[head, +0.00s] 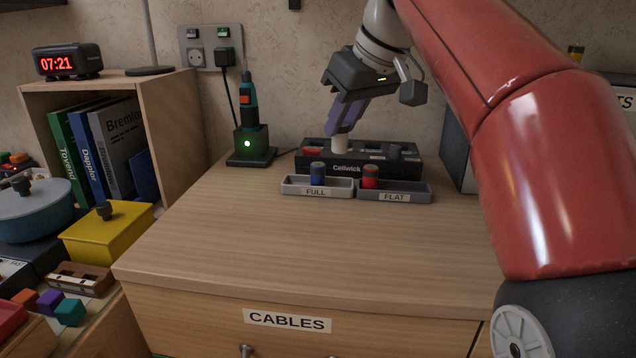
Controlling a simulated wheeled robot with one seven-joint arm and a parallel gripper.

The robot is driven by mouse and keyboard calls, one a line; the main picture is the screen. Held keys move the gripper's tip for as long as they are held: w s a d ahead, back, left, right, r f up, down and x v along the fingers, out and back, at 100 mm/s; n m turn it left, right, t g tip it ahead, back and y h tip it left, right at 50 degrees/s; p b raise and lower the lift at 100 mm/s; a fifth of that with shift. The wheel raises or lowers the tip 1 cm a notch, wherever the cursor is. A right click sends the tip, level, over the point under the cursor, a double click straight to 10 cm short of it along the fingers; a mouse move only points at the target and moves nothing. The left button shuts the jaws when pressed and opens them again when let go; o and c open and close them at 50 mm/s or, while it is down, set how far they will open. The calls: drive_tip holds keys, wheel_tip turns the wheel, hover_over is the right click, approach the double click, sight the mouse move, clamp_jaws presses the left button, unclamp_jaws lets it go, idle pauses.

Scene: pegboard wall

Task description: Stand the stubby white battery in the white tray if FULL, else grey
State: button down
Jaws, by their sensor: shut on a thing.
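A stubby white battery (367,144) is upright at the dark Cellwick tester (345,169), its lower end at the tester's top. My gripper (342,128), with purple fingers, is shut on it from above and left; the fingers hide part of the grip. I cannot tell whether the battery is seated in a slot. The white tray (335,188), labelled FULL, stands in front of the tester and holds a blue battery (318,172) upright. The grey tray (413,194), labelled FLAT, is beside it on the right and holds a red battery (370,176) upright.
A charging stand with a green light (250,145) holds a dark tool left of the tester. A shelf box with books (130,140) stands further left. The wooden top (290,240) in front of the trays is clear. My red arm covers the right side.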

sight(347, 159)
drive_tip(key=n, duration=0.1)
drive_tip(key=r+n, duration=0.1)
drive_tip(key=w+n+g+y, duration=0.1)
drive_tip(key=shift+w+d+r+p, duration=0.1)
drive_tip(key=shift+d+r+p, duration=0.15)
drive_tip(key=shift+p, duration=0.1)
drive_tip(key=f+n+b, duration=0.1)
drive_tip(key=f, duration=0.3)
drive_tip(key=f+n+g+y+b, duration=0.1)
drive_tip(key=f+n, duration=0.1)
drive_tip(key=f, duration=0.3)
drive_tip(key=shift+w+d, duration=0.2)
drive_tip(key=shift+f+g+b, duration=0.15)
drive_tip(key=shift+g+b, duration=0.15)
drive_tip(key=shift+b, duration=0.05)
drive_tip(key=c, duration=1.2)
unclamp_jaws()
drive_tip(key=shift+c, duration=0.2)
